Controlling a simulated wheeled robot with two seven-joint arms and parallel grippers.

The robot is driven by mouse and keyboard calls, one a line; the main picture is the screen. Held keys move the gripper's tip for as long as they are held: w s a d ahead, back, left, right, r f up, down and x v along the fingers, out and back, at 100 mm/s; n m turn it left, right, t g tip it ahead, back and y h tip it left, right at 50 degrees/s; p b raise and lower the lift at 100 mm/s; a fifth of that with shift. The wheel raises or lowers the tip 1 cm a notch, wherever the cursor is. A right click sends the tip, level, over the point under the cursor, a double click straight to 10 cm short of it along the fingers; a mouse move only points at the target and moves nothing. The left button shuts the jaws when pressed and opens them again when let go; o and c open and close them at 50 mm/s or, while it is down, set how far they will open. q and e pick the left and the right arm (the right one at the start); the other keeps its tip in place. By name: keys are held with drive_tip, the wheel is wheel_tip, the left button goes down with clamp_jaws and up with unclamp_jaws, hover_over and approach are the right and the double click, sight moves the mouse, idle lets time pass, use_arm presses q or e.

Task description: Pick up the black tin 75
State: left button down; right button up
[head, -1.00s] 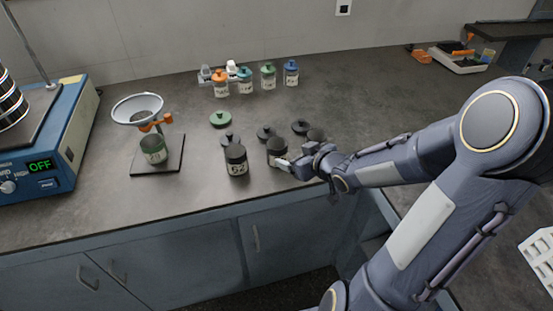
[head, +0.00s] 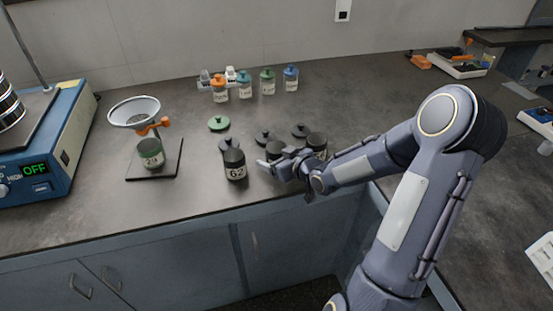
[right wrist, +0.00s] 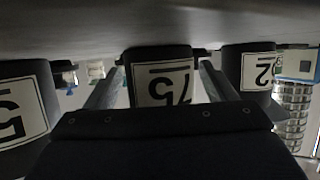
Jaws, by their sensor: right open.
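The black tin 75 (head: 277,152) stands upright on the bench, the middle one of three black tins, its lower part hidden behind my right gripper in the head view. In the right wrist view the tin 75 (right wrist: 163,82) appears upside down with its label facing the camera. My right gripper (head: 274,165) is open at the tin's near side. In the wrist view its fingers (right wrist: 160,90) show one on each side of the tin; I cannot tell whether they touch it. My left gripper is not in view.
Black tin 62 (head: 234,166) stands close on the left, another black tin (head: 316,142) close on the right. Black lids (head: 264,137) lie just behind. A funnel stand (head: 135,112) with a green tin (head: 150,153) is further left. Coloured jars (head: 242,83) stand at the back.

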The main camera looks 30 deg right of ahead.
drive_tip(key=c, duration=1.1)
drive_tip(key=shift+r, duration=0.1)
